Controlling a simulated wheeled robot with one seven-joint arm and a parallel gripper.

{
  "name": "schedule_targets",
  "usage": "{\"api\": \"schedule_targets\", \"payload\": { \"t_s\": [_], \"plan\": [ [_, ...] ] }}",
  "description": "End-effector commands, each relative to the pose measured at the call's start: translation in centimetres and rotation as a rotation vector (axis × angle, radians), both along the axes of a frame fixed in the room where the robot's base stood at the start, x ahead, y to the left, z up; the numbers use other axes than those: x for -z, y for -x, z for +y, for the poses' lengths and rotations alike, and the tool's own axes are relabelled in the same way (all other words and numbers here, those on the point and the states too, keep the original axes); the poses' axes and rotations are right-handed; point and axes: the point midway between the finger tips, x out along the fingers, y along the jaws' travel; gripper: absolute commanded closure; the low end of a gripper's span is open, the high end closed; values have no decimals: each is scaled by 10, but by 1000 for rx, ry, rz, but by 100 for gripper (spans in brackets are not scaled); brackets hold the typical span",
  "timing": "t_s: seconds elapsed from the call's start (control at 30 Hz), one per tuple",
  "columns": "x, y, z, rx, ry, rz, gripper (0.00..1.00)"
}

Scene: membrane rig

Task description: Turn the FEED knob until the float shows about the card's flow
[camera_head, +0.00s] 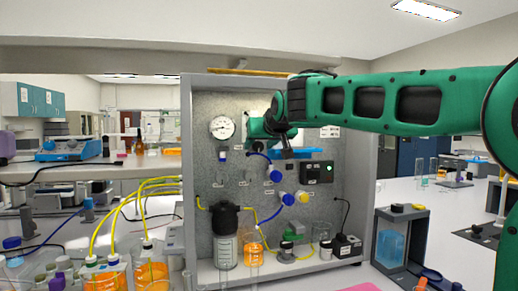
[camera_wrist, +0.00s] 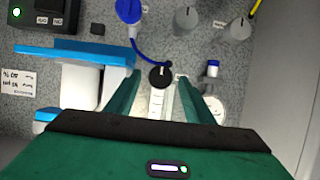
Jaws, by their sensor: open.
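A round black knob (camera_wrist: 161,77) with a pale index mark sits at the end of a white scaled flow tube (camera_wrist: 160,103) in the wrist view, which sees the panel upside down. I take it for the FEED knob; no label on it is readable. My gripper (camera_wrist: 158,80) is open, one green finger on each side of the knob; contact cannot be told. The float cannot be made out. A white card (camera_wrist: 17,88) with small print including "40 %" is on the panel; it also shows in the head view (camera_head: 330,132). In the head view my gripper (camera_head: 257,129) covers most of the flow tube.
A round gauge (camera_head: 222,127) is left of my gripper. A blue valve (camera_head: 274,175) and a black control box (camera_head: 317,172) with a green light are below and right. A blue ledge (camera_wrist: 75,53) lies close beside one finger. The frame's side wall (camera_head: 187,150) bounds the panel.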

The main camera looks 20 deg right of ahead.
Motion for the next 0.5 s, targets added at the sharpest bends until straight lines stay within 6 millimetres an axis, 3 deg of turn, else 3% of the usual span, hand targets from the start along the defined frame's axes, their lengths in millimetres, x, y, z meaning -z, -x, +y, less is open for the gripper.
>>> {"api": "schedule_targets", "payload": {
  "t_s": [0.4,0.5],
  "plan": [
    [3,-8,0,0,0,0,52],
    [3,-8,0,0,0,1,73]
  ]
}}
